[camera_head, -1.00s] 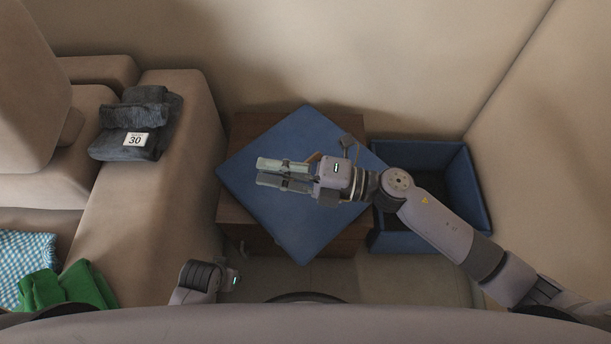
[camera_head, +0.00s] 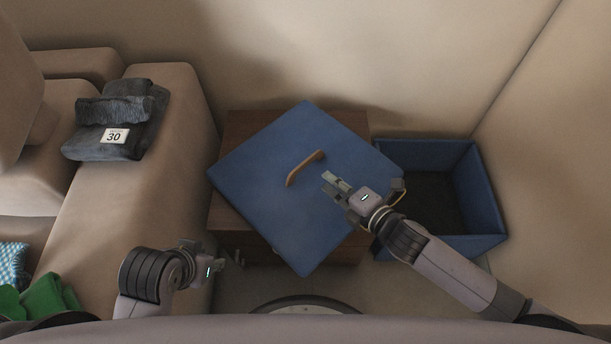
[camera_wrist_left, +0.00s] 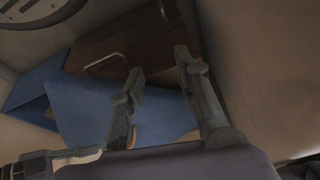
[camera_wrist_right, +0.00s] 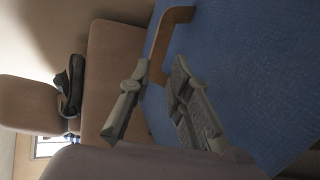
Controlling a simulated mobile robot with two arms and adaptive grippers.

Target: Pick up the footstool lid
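The footstool lid (camera_head: 270,175) is a blue square panel lying turned like a diamond on a dark wooden cabinet (camera_head: 237,128). A light wooden handle (camera_head: 304,167) stands on its middle and also shows in the right wrist view (camera_wrist_right: 166,42). My right gripper (camera_head: 328,184) is over the lid, just right of the handle and apart from it; its fingers (camera_wrist_right: 160,68) are spread and empty in the right wrist view. My left gripper (camera_head: 210,256) is low at the cabinet's front left; its fingers (camera_wrist_left: 160,65) are spread and empty in the left wrist view.
The open blue footstool box (camera_head: 480,190) stands right of the cabinet, by the wall. A beige sofa (camera_head: 150,210) is at left, with folded dark clothes (camera_head: 122,112) tagged 30 on its arm and a green cloth (camera_head: 48,293) on its seat.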

